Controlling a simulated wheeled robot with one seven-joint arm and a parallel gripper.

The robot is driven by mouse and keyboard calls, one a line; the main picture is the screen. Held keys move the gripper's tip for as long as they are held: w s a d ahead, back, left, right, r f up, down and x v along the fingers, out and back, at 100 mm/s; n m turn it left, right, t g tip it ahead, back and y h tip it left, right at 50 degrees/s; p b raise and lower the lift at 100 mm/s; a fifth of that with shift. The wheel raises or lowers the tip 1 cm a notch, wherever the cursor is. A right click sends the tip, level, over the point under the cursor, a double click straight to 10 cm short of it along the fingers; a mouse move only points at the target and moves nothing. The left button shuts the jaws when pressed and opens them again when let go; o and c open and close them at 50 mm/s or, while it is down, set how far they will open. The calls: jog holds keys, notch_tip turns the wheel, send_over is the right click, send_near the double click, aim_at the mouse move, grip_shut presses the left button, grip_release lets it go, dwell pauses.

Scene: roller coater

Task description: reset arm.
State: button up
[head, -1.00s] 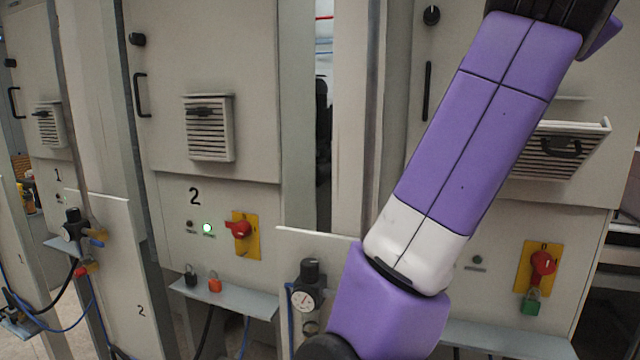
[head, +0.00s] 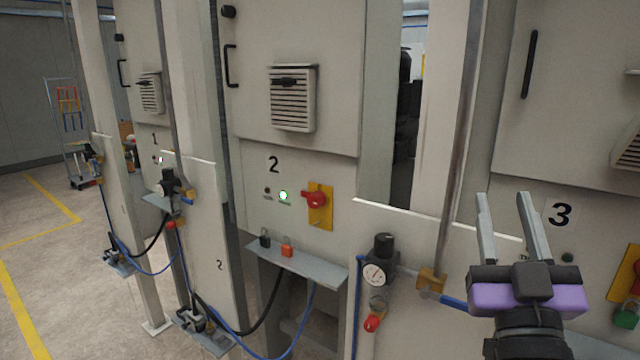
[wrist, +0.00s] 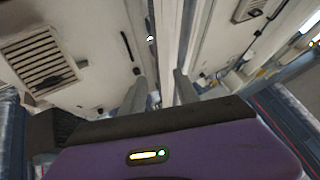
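My gripper (head: 506,228) is at the lower right of the head view, with its two grey fingers pointing up and spread apart. Nothing is between them. It is in front of the panel between cabinet 2 and cabinet 3. In the wrist view my gripper (wrist: 160,88) also shows two separated fingers with an empty gap, and the cabinet fronts lie beyond. The rest of my arm is mostly out of the head view.
Cabinet 2 has a red switch (head: 315,199), a lit green lamp (head: 283,196) and a shelf (head: 300,266) with a black padlock (head: 265,238) and a red padlock (head: 287,246). A pressure gauge (head: 375,274) is left of my gripper. Open floor (head: 60,235) lies left.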

jog(key=s+a+f+g+y, duration=0.2)
jog(key=s+f+g, duration=0.2)
jog(key=s+f, duration=1.3)
jog(key=s+a+f+g+y, duration=0.2)
jog(key=s+f+g, duration=0.3)
jog(key=s+f, duration=1.2)
jog(key=s, duration=0.3)
jog(key=shift+s+f+g+y+b, duration=0.3)
jog(key=shift+s+f+y+b, duration=0.1)
jog(key=shift+c, duration=0.5)
